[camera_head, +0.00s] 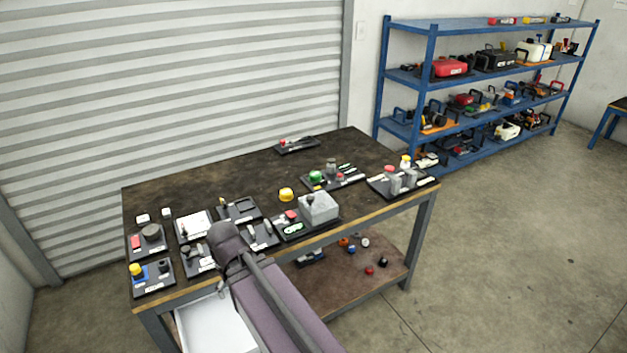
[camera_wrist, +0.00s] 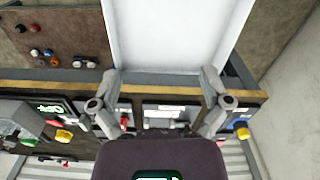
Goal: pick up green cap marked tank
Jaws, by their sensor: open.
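A small round green cap (camera_head: 316,176) sits on a black tray at the back right of the workbench. Its lettering is too small to read. A green piece that looks like the same cap (camera_wrist: 28,142) shows at the lower left of the wrist view, beside a yellow cap (camera_wrist: 63,135). My gripper (camera_wrist: 162,75) is open and empty over the bench's front edge, with its fingers spread. It is well away from the green cap. In the head view my arm mostly hides the gripper.
A grey box (camera_head: 318,207) and a yellow cap (camera_head: 286,194) stand in front of the green cap. A tray with red and yellow capped bottles (camera_head: 390,195) is to its right. A white drawer (camera_head: 205,325) is open below the bench front. The bench's back left is clear.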

